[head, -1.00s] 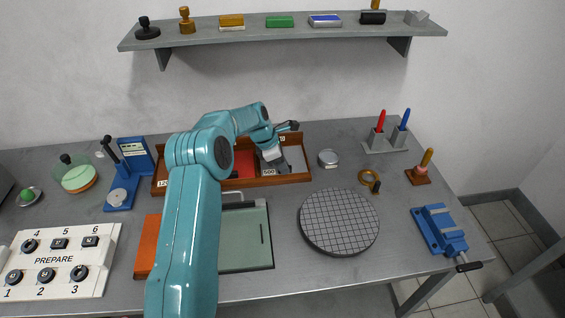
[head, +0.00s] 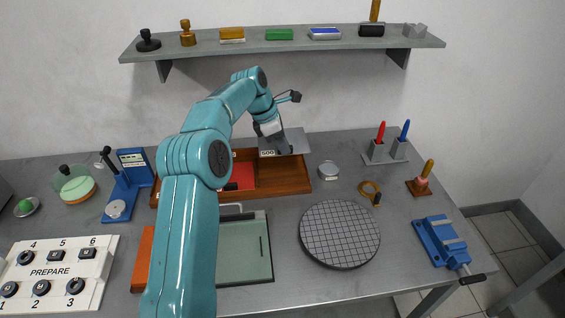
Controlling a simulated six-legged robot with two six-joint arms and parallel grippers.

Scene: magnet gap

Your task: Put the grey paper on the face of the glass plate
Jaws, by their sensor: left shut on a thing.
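The grey paper (head: 297,138) is a flat grey sheet held above the right compartment of the wooden tray (head: 306,188). A small white "500" label shows at its front left corner. My left gripper (head: 284,147) is shut on the paper's near part; the fingertips are small and partly hidden. The glass plate (head: 245,262) looks like a pale green rectangular sheet with a dark slot, lying on the table in front of the tray. My left arm covers its left part. My right gripper is out of view.
Red paper (head: 243,170) lies in the tray's other visible compartment. A round gridded disc (head: 340,233), a small metal tin (head: 328,170), a brass ring (head: 370,188) and a blue vise (head: 440,242) stand to the right. A shelf (head: 285,42) hangs above the back.

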